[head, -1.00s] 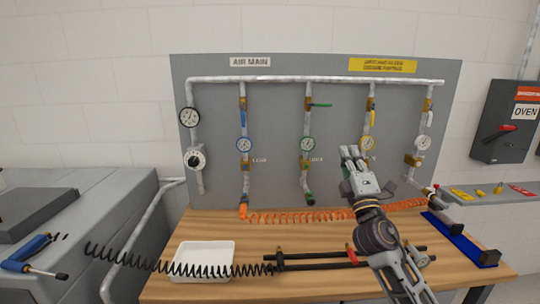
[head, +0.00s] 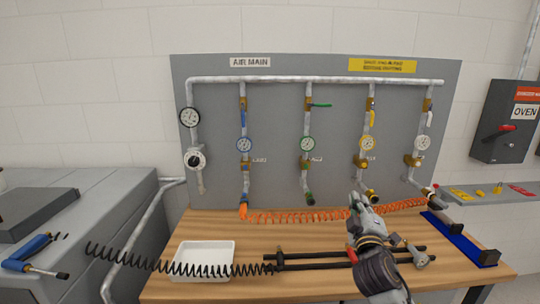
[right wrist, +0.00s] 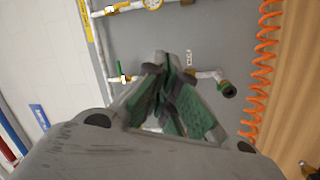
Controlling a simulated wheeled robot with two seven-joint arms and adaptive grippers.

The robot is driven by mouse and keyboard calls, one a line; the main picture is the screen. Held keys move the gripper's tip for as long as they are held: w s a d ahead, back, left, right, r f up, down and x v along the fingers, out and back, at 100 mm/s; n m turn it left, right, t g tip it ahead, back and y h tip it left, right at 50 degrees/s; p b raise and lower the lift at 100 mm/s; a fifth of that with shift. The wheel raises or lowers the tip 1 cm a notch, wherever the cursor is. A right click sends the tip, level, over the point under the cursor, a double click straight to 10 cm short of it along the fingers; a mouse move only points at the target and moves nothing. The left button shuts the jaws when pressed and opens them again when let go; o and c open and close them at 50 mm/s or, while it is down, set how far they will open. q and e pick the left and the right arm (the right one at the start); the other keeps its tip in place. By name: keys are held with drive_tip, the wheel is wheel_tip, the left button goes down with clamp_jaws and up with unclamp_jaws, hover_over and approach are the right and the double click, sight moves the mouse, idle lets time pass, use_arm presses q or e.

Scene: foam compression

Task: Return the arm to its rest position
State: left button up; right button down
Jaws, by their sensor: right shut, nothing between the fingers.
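My right gripper (head: 358,203) is above the right part of the wooden bench, in front of the grey gauge panel (head: 275,110). It is shut and empty. In the right wrist view its fingers (right wrist: 165,65) meet at the tips, with the panel's pipes and a green-handled valve (right wrist: 122,78) behind them. The fingers look apart from the pipes, though the gap is hard to judge. My left gripper is not in view.
A wooden bench (head: 190,232) holds a white tray (head: 203,259), a black coiled hose (head: 150,264), black rails (head: 310,266) and a blue strip (head: 460,246). An orange coiled hose (head: 290,217) runs along the panel's foot. An oven switch box (head: 505,125) is at right.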

drive_tip(key=s+f+m+g, duration=0.35)
drive_tip(key=s+f, duration=0.25)
drive_tip(key=f, duration=0.5)
drive_tip(key=s+f+m+g, duration=0.3)
drive_tip(key=s+f+g, duration=0.25)
drive_tip(key=f, duration=0.55)
drive_tip(key=s+a+f+m+g+y, duration=0.1)
drive_tip(key=s+f+g, duration=0.1)
drive_tip(key=s+f, duration=0.35)
drive_tip(key=s+a+f+m+g+y, duration=0.1)
drive_tip(key=s+f+g+y, duration=0.15)
drive_tip(key=s, duration=0.55)
drive_tip(key=s+a+f+g, duration=0.2)
drive_tip(key=s+f+g, duration=0.15)
drive_tip(key=s, duration=0.35)
wheel_tip(320, 180, down, 33)
drive_tip(key=s, duration=0.2)
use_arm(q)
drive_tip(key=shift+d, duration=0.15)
use_arm(e)
drive_tip(key=s+d+f, duration=0.2)
drive_tip(key=s+f, duration=0.7)
drive_tip(key=s, duration=0.2)
drive_tip(key=s+d+f+g, duration=0.1)
drive_tip(key=s+d+f, duration=0.2)
drive_tip(key=s+f, duration=0.7)
drive_tip(key=shift+s+d+f+g, duration=0.15)
drive_tip(key=shift+s+f+g, duration=0.15)
drive_tip(key=shift+s, duration=0.2)
